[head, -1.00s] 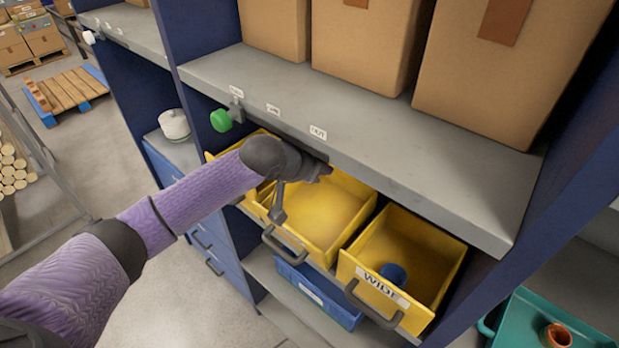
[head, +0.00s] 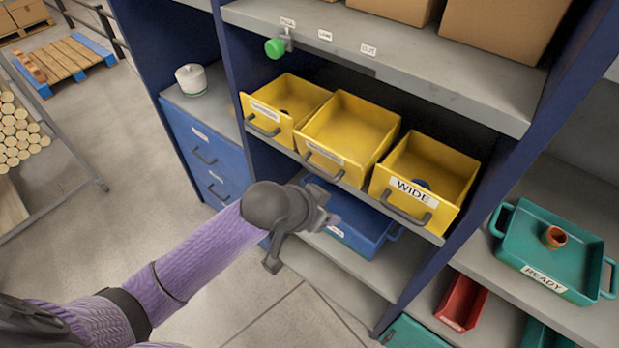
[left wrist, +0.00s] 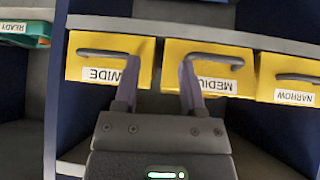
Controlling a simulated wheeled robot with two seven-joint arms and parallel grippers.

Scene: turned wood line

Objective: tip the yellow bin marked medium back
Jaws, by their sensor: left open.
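The yellow bin marked MEDIUM (head: 357,120) sits on the shelf between two other yellow bins, its inside empty in the head view. Its front, handle and upside-down label show in the left wrist view (left wrist: 222,60); one finger covers part of the label. I cannot tell for sure whether it is tilted. My left gripper (head: 328,210) is open and empty, in front of and below the yellow bins. In the left wrist view its two fingers (left wrist: 160,90) point at the WIDE and MEDIUM fronts, with nothing between them. My right gripper is not in view.
The WIDE bin (head: 446,165), holding a blue piece, stands at the right; the NARROW bin (head: 262,112) at the left. A grey shelf with a green knob (head: 275,48) hangs above. A blue bin (head: 365,222) is below. A teal READY tray (head: 520,242) stands at right.

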